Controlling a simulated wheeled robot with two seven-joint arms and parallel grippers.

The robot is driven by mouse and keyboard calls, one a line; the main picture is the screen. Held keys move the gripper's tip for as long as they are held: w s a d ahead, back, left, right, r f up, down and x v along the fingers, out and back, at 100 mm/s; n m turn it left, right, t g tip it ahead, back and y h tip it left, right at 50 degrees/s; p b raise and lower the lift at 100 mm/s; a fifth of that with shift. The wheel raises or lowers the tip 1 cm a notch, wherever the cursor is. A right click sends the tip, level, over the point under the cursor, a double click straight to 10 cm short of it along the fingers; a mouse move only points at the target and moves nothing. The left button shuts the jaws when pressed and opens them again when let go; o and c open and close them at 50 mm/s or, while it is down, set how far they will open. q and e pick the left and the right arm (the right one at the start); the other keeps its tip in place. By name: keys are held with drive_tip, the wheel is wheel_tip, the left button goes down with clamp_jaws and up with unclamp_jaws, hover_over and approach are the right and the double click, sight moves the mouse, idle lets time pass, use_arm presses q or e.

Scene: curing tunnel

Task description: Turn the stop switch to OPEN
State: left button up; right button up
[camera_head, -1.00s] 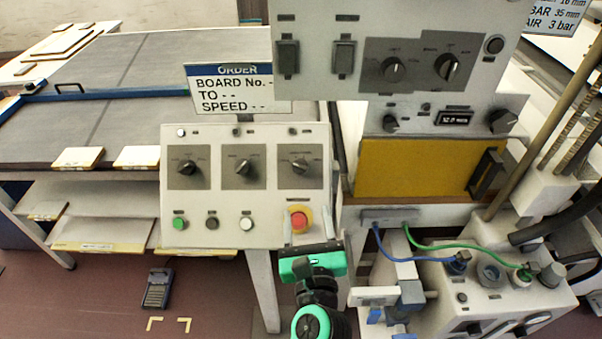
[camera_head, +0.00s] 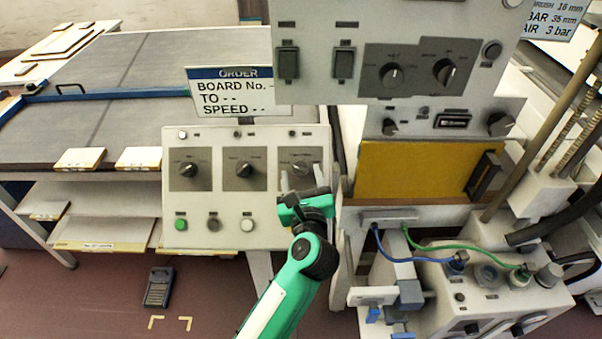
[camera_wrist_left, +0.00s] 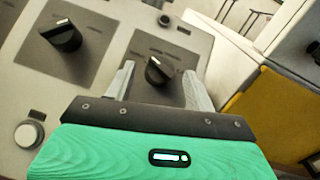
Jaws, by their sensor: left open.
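The sloped console (camera_head: 225,215) has three black rotary knobs on grey plates; their lettering is too small to read, so I cannot tell by label which is the stop switch. My left gripper (camera_head: 302,184) is open, with its fingers pointing up at the rightmost knob (camera_head: 300,167). In the left wrist view this knob (camera_wrist_left: 159,72) appears between the two finger tips, its white mark toward the upper part. I cannot tell whether the fingers touch it. The middle knob (camera_head: 243,169) and left knob (camera_head: 188,170) are clear of the gripper. My right gripper is not in view.
A green button (camera_head: 181,225) and other buttons line the console's lower edge. An upright control panel (camera_head: 400,30) and a yellow panel (camera_head: 410,168) stand to the right. Blue and green hoses (camera_head: 440,246) run below. An order sign (camera_head: 232,92) rises behind the console.

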use_arm(q)
drive_tip(key=shift+w, duration=0.5)
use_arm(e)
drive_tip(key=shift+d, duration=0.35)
use_arm(q)
drive_tip(key=c, duration=1)
drive_tip(key=shift+o, duration=0.2)
drive_tip(key=shift+a+r+m+h+p, duration=0.2)
drive_tip(key=shift+m+h+p, duration=0.3)
drive_tip(key=shift+p, duration=0.4)
drive_tip(key=m+h+p, duration=0.2)
drive_tip(key=m+p, duration=0.1)
drive_tip(key=p, duration=0.1)
drive_tip(key=m+g+h+p, duration=0.1)
drive_tip(key=m+h+p, duration=0.1)
drive_tip(key=p, duration=0.3)
drive_tip(key=m+g+h+p, duration=0.1)
drive_tip(key=m+h+p, duration=0.2)
drive_tip(key=m+p, duration=0.1)
drive_tip(key=shift+w+a+r+m+p, duration=0.1)
drive_tip(key=shift+a+r+m+p, duration=0.1)
drive_tip(key=shift+a+m+p, duration=0.3)
drive_tip(key=shift+d+f+m+g+h+p, duration=0.1)
drive_tip(key=shift+f+m+g+h+p, duration=0.15)
drive_tip(key=shift+m+h+p, duration=0.55)
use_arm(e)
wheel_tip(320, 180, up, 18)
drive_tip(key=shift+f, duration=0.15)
use_arm(q)
drive_tip(key=shift+y, duration=0.3)
